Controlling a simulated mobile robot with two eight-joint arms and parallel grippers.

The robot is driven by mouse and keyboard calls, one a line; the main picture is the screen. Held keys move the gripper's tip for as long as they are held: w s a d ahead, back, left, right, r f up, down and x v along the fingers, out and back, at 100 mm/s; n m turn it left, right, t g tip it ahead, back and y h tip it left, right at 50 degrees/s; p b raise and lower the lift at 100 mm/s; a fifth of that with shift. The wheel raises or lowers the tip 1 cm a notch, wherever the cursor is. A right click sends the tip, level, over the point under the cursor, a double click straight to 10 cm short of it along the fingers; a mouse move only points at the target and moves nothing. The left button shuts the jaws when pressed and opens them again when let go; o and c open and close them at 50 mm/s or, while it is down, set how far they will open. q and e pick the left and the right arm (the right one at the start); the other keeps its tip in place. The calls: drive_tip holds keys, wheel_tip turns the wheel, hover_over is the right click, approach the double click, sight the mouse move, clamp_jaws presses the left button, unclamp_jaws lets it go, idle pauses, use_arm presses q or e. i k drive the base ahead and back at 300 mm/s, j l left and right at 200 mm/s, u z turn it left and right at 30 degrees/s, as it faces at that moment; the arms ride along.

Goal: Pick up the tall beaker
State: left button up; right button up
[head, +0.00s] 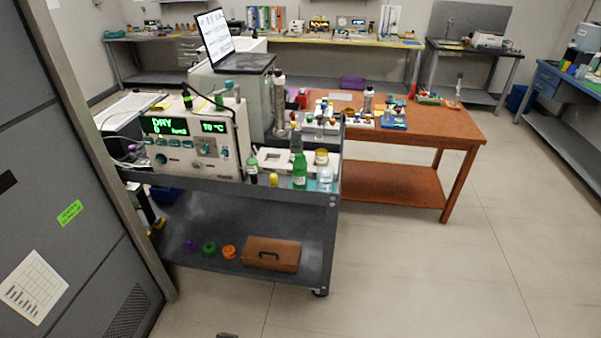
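A small clear glass vessel (325,179) stands at the right front corner of the grey cart's top (225,186), next to a green bottle (299,171). It looks like a beaker, but it is too small here to tell if it is the tall one. Neither of my grippers can be made out; a small dark tip shows at the bottom edge, too little to identify.
A brown toolbox (271,253) sits on the lower shelf. A brown wooden table (440,128) with small items stands behind. A grey cabinet (70,180) borders the left. Floor at right front is clear.

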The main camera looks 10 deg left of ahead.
sight(325, 171)
drive_tip(key=i+j+z, duration=0.2)
drive_tip(key=i+z, duration=0.15)
drive_tip(key=i+j+z, duration=0.35)
drive_tip(key=i, duration=0.15)
drive_tip(key=i+j+z, duration=0.35)
